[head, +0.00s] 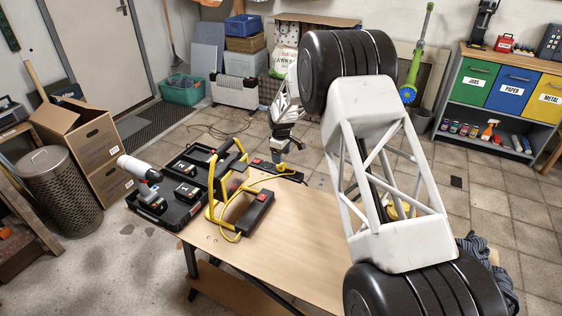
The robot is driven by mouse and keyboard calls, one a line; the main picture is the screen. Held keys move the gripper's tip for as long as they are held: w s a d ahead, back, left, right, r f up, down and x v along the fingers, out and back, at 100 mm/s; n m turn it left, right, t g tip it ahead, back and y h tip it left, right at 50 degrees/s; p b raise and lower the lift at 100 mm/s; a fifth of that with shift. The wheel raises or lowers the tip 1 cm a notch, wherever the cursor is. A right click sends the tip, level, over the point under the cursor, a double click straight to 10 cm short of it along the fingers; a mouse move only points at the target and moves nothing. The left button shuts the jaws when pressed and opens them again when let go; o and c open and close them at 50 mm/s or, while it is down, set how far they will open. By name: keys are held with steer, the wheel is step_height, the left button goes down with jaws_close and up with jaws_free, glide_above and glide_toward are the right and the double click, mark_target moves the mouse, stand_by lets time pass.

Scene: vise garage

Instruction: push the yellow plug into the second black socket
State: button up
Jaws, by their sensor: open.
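A black power strip (268,168) with a small red part lies at the far edge of the wooden workbench (280,215). Its separate sockets are too small to tell apart. My gripper (283,152) is open and hangs above the strip, pointing down. A small yellow spot (299,144) shows beside its fingers, but I cannot tell whether this is the yellow plug.
My arm's large links cover the right side. Something yellow (401,210) shows partly behind them. The bench front is clear.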

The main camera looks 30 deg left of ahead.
steer(key=shift+r, duration=1)
